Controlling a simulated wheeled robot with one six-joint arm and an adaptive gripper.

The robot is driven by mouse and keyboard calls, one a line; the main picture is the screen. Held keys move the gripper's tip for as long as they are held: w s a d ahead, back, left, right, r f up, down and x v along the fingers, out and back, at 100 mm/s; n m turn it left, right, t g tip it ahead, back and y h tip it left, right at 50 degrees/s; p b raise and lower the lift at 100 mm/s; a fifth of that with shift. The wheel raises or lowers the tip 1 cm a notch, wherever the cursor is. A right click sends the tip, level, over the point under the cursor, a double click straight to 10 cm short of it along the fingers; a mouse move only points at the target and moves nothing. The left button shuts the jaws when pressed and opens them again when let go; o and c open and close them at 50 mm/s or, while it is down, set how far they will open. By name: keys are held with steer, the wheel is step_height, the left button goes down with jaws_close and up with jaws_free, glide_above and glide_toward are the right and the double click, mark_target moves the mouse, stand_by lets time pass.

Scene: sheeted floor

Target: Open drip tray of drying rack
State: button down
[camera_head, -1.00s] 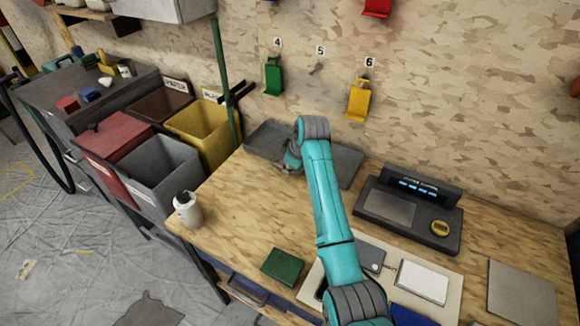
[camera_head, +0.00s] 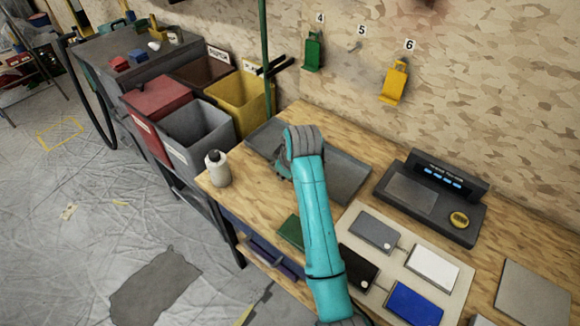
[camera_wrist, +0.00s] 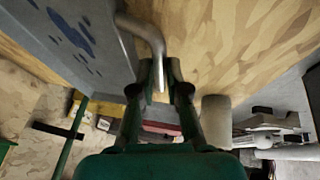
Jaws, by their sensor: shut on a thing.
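A shallow grey tray (camera_head: 345,178) lies at the back of the wooden bench against the wall. In the wrist view its grey side (camera_wrist: 105,35) shows dark blue spots. A bent metal handle (camera_wrist: 150,32) stands out from it. My gripper (camera_wrist: 160,72) has its two fingers closed on this handle. In the head view my gripper (camera_head: 282,166) is at the tray's front edge, partly hidden by my wrist, and the handle cannot be made out. No rack frame is clearly visible around the tray.
A white bottle (camera_head: 217,170) stands at the bench's left edge. A dark console (camera_head: 432,200) is right of the tray. A board (camera_head: 400,245) with several coloured plates lies in front. Bins, one yellow (camera_head: 240,98), stand left. Bare bench separates bottle and tray.

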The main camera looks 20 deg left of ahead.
steer(key=c, duration=1.2)
jaws_free()
steer(key=v, duration=1.2)
